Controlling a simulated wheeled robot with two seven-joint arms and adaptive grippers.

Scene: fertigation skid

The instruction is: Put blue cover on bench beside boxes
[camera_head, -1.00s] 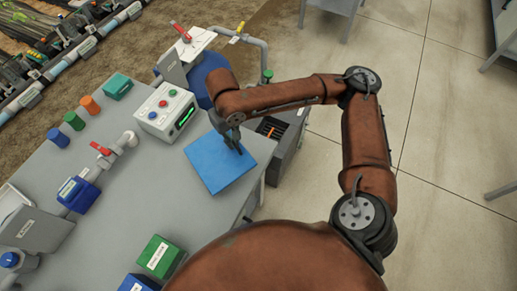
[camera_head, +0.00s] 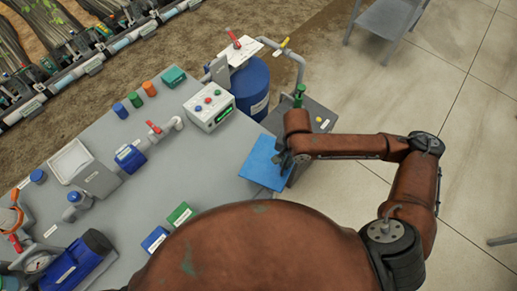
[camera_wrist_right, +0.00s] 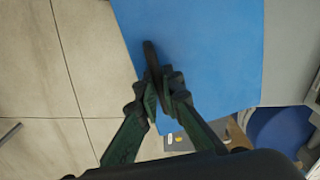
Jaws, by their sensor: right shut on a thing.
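The blue cover (camera_head: 262,163) is a flat blue panel at the right end of the grey bench (camera_head: 100,140). My right gripper (camera_head: 287,160) is shut on its right-hand edge. In the right wrist view the cover (camera_wrist_right: 205,50) fills the upper middle, with the gripper (camera_wrist_right: 158,75) closed at its edge. I cannot tell whether the cover touches the bench or hangs above it. A green box (camera_head: 180,213) and a blue box (camera_head: 154,240) stand on the bench's near side, left of the cover and apart from it. My left gripper is not in view.
A control box (camera_head: 209,107) with coloured buttons stands behind the cover. A blue drum (camera_head: 250,85) is beyond it. Valves, pipes and small coloured caps (camera_head: 135,99) occupy the bench's far and left sides. Bare bench lies between the control box and the boxes.

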